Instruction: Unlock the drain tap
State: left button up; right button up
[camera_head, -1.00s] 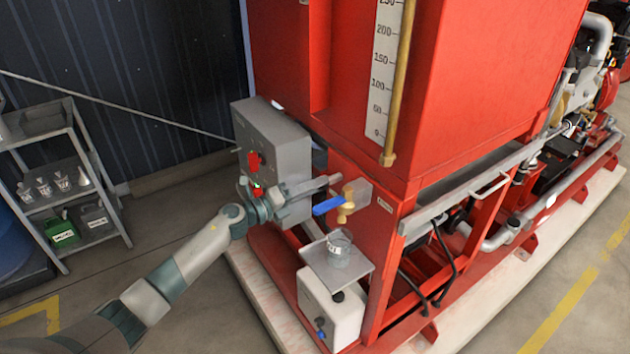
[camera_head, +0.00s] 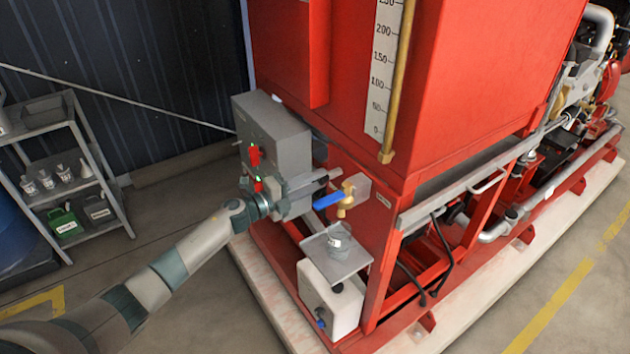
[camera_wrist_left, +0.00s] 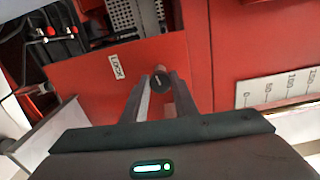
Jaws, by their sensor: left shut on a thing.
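The drain tap (camera_head: 345,200) is brass with a blue lever (camera_head: 328,200) pointing left, on the red frame below the tank. A small grey plate (camera_head: 362,187) sits behind it. My left gripper (camera_head: 333,174) reaches in from the left, just above and left of the lever. In the left wrist view its fingers (camera_wrist_left: 160,88) are closed on a round dark knob (camera_wrist_left: 160,77) in front of the red panel. A white label reading LOCK (camera_wrist_left: 117,66) is beside it. The tap and lever cannot be made out in the wrist view. My right gripper is not in view.
A grey control box (camera_head: 272,135) with red switches is close to my left wrist. A glass jar (camera_head: 338,235) stands on a metal shelf (camera_head: 345,262) below the tap, above a white container (camera_head: 328,300). A rack (camera_head: 55,170) stands at the left. Floor is free in front.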

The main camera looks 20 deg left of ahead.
pick_arm(q)
jog(key=o, duration=1)
jog(key=shift+o, duration=0.2)
jog(key=b+v, duration=0.6)
jog(key=v, duration=1.1)
jog(key=shift+s+a+b, duration=0.2)
jog(key=shift+b, duration=0.2)
jog(key=shift+f, duration=0.15)
